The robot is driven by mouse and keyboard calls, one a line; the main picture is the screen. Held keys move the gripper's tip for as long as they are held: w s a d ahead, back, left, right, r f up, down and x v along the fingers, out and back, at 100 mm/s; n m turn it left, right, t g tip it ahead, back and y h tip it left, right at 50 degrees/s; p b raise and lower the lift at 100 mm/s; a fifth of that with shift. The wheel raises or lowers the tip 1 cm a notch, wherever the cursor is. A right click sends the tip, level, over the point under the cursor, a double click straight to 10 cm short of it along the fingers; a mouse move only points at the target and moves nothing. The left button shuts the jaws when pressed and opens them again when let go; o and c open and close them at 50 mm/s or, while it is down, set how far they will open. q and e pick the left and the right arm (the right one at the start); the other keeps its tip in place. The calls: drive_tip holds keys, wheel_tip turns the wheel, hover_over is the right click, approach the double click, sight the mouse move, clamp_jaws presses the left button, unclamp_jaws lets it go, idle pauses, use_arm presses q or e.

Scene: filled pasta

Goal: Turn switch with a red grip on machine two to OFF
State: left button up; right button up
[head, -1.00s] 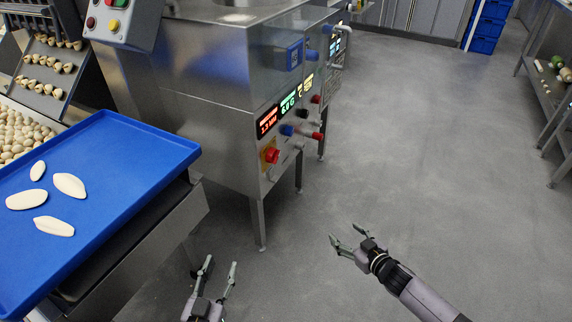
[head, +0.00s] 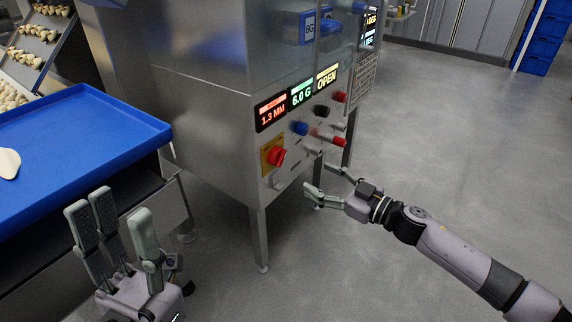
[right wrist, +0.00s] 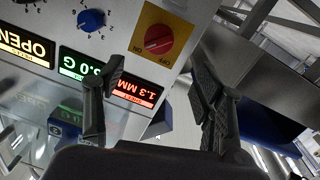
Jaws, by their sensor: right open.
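The switch with a red grip (head: 276,157) sits on a yellow plate at the lower left of the steel machine's (head: 195,120) control face. In the right wrist view the red grip (right wrist: 158,40) shows upside down, with ON and OFF printed on its plate. Its exact setting is hard to tell. My right gripper (head: 318,178) is open and empty, to the right of and below the switch in the head view. In the right wrist view its fingers (right wrist: 155,78) are spread and the switch lies beyond them, untouched. My left gripper (head: 112,212) is open and empty at the lower left.
Displays (head: 300,92), a blue knob (head: 299,128), a black knob (head: 321,111), a red knob (head: 340,97) and a red-ended lever (head: 333,141) crowd the panel. A blue tray (head: 100,120) stands left. Floor (head: 430,140) to the right is clear.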

sight(283, 160)
drive_tip(key=b+x, duration=0.3)
drive_tip(key=x, duration=0.7)
drive_tip(key=shift+w+a+f, duration=0.1)
drive_tip(key=shift+w, duration=0.05)
drive_tip(key=shift+b+x, duration=0.3)
drive_tip(key=shift+x, duration=0.45)
drive_tip(key=shift+c, duration=0.2)
drive_tip(key=c, duration=1.1)
